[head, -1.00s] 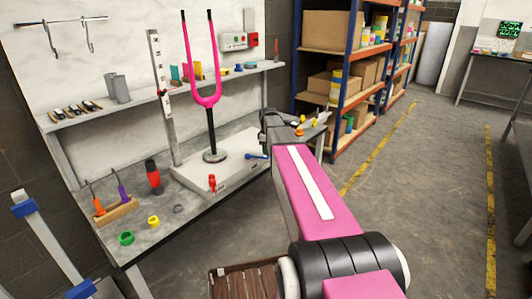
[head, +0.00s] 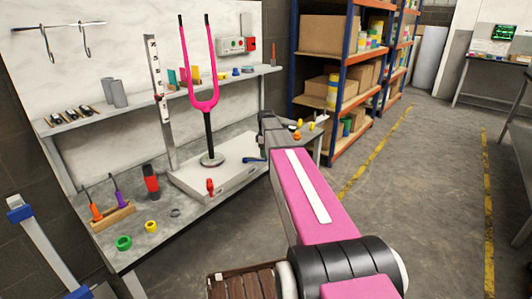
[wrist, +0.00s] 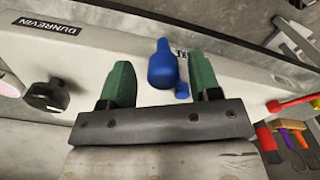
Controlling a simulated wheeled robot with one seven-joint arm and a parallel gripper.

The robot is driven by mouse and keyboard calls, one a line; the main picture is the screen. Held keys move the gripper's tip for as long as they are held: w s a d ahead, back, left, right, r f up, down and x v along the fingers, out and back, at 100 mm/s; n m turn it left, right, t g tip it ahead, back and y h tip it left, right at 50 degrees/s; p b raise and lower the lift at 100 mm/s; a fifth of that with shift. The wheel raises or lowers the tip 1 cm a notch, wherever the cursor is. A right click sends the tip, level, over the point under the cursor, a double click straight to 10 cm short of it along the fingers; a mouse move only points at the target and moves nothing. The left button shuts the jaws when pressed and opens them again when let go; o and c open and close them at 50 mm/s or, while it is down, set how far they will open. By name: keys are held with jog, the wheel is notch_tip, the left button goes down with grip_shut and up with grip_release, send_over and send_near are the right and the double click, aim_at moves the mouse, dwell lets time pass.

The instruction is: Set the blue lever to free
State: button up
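The blue lever (head: 253,159) sits on the front face of the white base (head: 190,185) that carries the pink two-pronged fork (head: 203,92). In the wrist view the blue lever (wrist: 163,66) shows its rounded end between the two green fingers of my gripper (wrist: 160,75). The fingers are open, with a gap on both sides of the lever. I cannot tell how deep the lever lies between them. Lettering behind the lever is mostly hidden. In the head view my arm hides the fingers.
A red lever (head: 210,187) is also on the base, and a black knob (wrist: 47,96) shows in the wrist view. The workbench (head: 190,216) holds a tool rack (head: 113,216), a red-and-black bottle (head: 151,181) and rings. Blue-framed shelving (head: 340,75) stands behind; floor to the right is clear.

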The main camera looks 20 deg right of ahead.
notch_tip(320, 180, up, 11)
dwell(0.8)
jog(key=shift+s+f, duration=0.1)
jog(key=s+a+f+m, duration=0.3)
jog(key=s+f+m, duration=0.1)
jog(key=s+f, duration=0.3)
jog(key=s+a+f+m, duration=0.3)
jog(key=s+f, duration=0.5)
jog(key=s, duration=0.3)
jog(key=s+a+f+m, duration=0.4)
jog(key=s+f, duration=0.3)
jog(key=s, duration=0.3)
jog(key=shift+f+m, duration=0.25)
jog(key=shift+m, duration=0.45)
